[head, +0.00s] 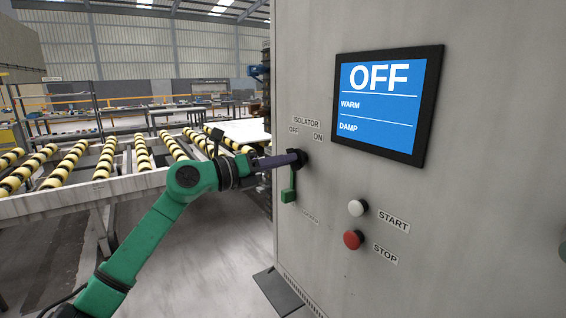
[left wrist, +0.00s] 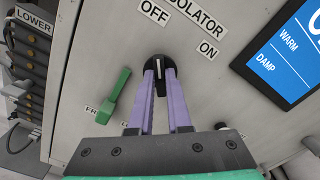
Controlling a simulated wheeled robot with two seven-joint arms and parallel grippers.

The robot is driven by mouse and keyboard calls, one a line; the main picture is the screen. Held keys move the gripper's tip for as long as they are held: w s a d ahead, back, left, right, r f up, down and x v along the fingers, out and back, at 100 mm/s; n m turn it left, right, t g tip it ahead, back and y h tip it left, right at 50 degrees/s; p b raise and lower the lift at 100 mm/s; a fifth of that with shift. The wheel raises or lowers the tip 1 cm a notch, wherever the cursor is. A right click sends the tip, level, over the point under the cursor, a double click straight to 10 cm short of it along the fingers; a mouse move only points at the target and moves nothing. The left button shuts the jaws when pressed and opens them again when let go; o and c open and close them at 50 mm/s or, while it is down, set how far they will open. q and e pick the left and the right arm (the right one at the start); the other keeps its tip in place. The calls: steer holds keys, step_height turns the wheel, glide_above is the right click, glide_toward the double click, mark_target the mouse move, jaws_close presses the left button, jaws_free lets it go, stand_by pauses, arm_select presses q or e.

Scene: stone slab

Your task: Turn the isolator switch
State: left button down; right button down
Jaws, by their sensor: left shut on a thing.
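The isolator switch (head: 302,157) is a black rotary knob on the grey cabinet, under the ISOLATOR label with OFF at left and ON at right. In the left wrist view the knob (left wrist: 158,64) has a white pointer line that lines up with the OFF label (left wrist: 154,12). My left gripper (head: 296,158) reaches in from the left. Its purple fingers (left wrist: 158,82) are shut on the knob, one on each side, and hide part of it. The screen (head: 384,103) reads OFF, WARM and DAMP. My right gripper is not in view.
A green lever (head: 289,186) hangs just below the knob, close to my left fingers. A white START button (head: 357,208) and red STOP button (head: 353,240) sit lower right. A roller conveyor (head: 105,160) stands behind my left arm. Cabling (left wrist: 28,75) shows at the wrist view's left.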

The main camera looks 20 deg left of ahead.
arm_select(q)
steer(key=shift+s+d+m+b, duration=0.1)
steer(key=shift+m+b, duration=1.65)
steer(key=shift+m, duration=2.1)
steer(key=shift+d+m+b, duration=0.1)
steer(key=shift+m+b, duration=1.65)
steer(key=shift+m, duration=2.1)
steer(key=shift+a, duration=0.1)
steer(key=c, duration=0.9)
jaws_free()
steer(key=shift+o, duration=0.2)
